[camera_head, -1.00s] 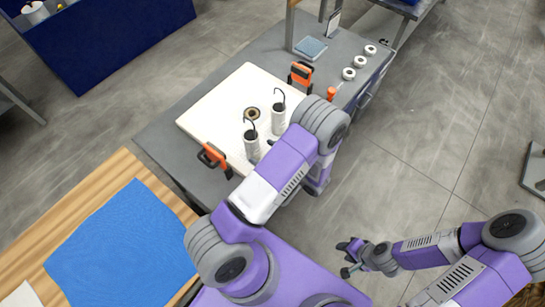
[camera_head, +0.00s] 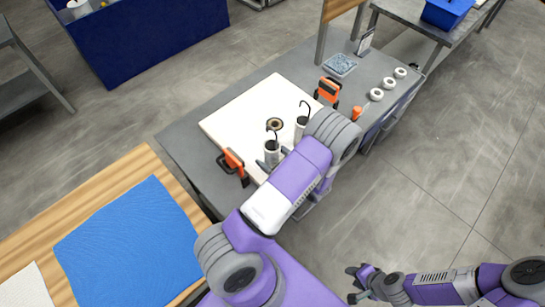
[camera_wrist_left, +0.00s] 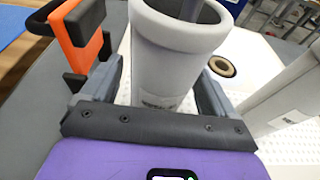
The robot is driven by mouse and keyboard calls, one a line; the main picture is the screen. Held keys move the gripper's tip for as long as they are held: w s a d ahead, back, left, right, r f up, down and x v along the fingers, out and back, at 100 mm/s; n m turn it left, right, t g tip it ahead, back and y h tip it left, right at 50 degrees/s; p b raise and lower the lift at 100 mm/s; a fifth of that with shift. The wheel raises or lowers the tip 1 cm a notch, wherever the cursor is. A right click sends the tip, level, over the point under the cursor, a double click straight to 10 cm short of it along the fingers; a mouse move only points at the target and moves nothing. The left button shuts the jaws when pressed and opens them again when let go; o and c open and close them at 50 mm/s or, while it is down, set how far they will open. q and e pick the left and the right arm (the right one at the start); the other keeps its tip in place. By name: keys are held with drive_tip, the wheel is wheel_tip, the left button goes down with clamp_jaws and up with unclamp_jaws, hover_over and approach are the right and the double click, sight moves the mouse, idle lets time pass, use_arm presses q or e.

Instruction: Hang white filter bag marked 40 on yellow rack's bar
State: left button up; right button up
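Two white cylindrical filter bags with dark hooks stand upright on a white perforated board (camera_head: 232,118): a nearer one (camera_head: 271,155) and a farther one (camera_head: 301,128). My left gripper (camera_wrist_left: 165,95) is at the nearer bag, which also shows in the left wrist view (camera_wrist_left: 172,62). Its fingers straddle the bag, with a small gap at the left finger. The second bag (camera_wrist_left: 285,88) is at the right there. The labels are too small to read. My right gripper (camera_head: 356,284) is open and empty over the floor. No yellow rack shows.
Orange-and-black clamps (camera_head: 232,165) (camera_head: 329,90) sit at the board's edges. A brown ring (camera_head: 274,125) lies near the bags. White rolls (camera_head: 376,95) and a tray (camera_head: 340,65) are farther back. A blue cloth (camera_head: 130,245) lies on a wooden table (camera_head: 30,240). Floor at right is clear.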

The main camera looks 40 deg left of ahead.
sight(278, 153)
use_arm(q)
drive_tip(key=c, duration=0.8)
drive_tip(key=shift+r+p, duration=1.9)
drive_tip(key=shift+r, duration=0.65)
